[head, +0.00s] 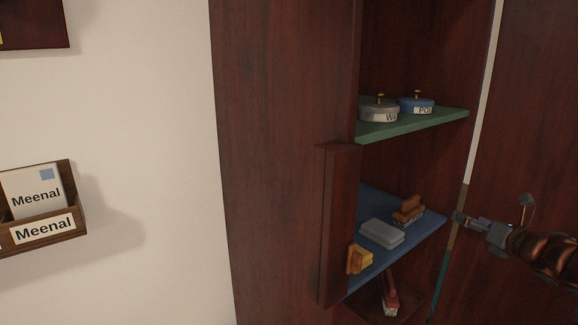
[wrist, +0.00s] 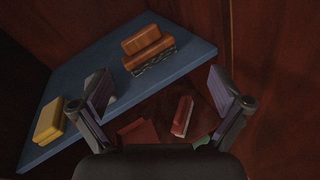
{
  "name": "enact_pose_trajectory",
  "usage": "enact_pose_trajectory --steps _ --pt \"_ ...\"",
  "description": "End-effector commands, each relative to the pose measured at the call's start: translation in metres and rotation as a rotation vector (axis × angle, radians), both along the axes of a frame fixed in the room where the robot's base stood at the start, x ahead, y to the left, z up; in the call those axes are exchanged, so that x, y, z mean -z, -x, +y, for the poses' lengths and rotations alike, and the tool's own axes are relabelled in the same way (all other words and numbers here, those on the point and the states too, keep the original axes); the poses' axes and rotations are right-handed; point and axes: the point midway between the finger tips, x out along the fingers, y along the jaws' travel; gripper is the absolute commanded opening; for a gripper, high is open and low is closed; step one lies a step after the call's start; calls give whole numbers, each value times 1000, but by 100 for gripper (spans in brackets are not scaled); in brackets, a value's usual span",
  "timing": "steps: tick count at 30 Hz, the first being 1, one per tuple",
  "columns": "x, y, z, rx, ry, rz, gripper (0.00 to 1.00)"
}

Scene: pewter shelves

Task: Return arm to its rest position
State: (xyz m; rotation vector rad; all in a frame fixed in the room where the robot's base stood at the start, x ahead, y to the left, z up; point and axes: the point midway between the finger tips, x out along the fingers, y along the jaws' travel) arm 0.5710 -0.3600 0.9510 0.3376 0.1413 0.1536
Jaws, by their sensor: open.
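My gripper (head: 468,221) is at the right in the head view, just right of the blue shelf (head: 421,232) of a dark wooden cabinet. It is open, and nothing shows between its fingers. In the wrist view its two fingers (wrist: 166,103) stand wide apart in front of the blue shelf (wrist: 82,75). A brown-topped brush (head: 409,209) lies on that shelf near the gripper; it also shows in the wrist view (wrist: 148,46). A grey block (head: 381,234) lies beside it. My arm runs off the right edge in the head view.
A yellow block (head: 362,256) with an orange-brown piece is at the blue shelf's front. A green shelf (head: 412,126) above holds a grey lidded tin (head: 379,113) and a blue one (head: 416,105). A red item (head: 389,294) lies below. A wall holder (head: 44,232) reads "Meenal".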

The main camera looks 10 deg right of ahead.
Motion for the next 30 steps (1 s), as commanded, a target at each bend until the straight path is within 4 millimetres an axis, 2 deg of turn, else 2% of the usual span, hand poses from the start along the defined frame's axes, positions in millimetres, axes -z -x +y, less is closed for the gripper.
enact_pose_trajectory --steps 3,6,10,14,20,23,29,30 --pt "-9 -21 4 142 -138 56 100" --pt "-13 -29 5 277 -277 99 100" --pt "-10 -30 12 451 -475 149 100" --pt "0 -21 25 629 -683 194 100" --pt "27 14 59 906 -1009 259 100" --pt "45 40 83 1054 -1168 295 100" --pt "85 108 145 1371 -1454 372 100" --pt "92 124 160 1438 -1503 388 100"
